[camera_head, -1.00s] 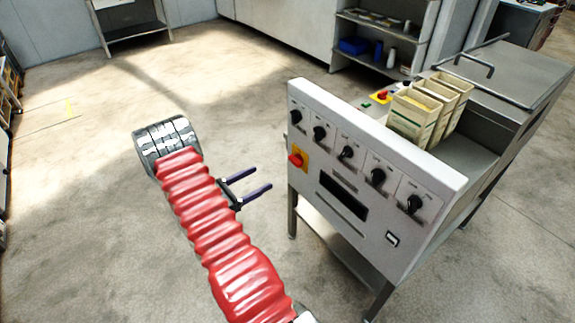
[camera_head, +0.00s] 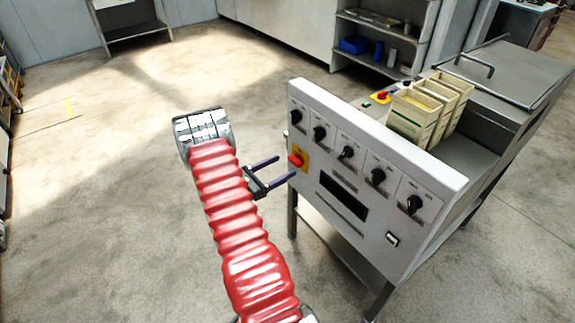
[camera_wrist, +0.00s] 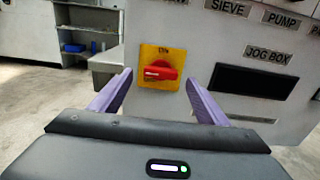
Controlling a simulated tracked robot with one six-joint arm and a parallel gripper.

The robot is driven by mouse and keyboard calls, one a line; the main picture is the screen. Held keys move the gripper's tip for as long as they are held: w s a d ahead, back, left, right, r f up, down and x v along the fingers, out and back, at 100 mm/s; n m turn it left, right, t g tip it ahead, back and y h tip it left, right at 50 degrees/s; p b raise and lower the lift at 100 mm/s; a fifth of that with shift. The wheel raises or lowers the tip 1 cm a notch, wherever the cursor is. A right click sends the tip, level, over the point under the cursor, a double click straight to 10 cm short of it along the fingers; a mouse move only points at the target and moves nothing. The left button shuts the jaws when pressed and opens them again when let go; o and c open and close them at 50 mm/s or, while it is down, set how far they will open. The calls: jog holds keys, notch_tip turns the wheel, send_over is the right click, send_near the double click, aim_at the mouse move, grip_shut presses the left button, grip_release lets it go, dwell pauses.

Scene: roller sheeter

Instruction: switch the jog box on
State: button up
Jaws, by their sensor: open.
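The grey-white control panel (camera_head: 415,175) faces my gripper. The label "JOG BOX" (camera_wrist: 268,55) sits above a dark rectangular recess (camera_wrist: 254,81), which also shows in the head view (camera_head: 343,195). A red rotary handle (camera_wrist: 160,72) on a yellow plate (camera_wrist: 160,52) is at the panel's left side; its handle lies roughly horizontal. My gripper (camera_head: 285,165) is open and empty, its two purple fingers pointing at the panel. In the wrist view the fingers (camera_wrist: 158,80) stand either side of the red handle, apparently short of it.
Several black knobs (camera_head: 347,152) line the panel above. A small rocker switch (camera_head: 392,239) is at its lower right. Cartons (camera_head: 418,113) and another red switch (camera_head: 382,95) are on the machine behind. The floor at left is clear.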

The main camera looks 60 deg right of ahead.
aim_at(292, 161)
jog(key=shift+x, duration=1.95)
jog(key=shift+c, duration=0.2)
jog(key=c, duration=0.9)
jog(key=shift+a, duration=0.25)
jog(key=shift+c, duration=0.6)
jog(key=shift+d, duration=0.2)
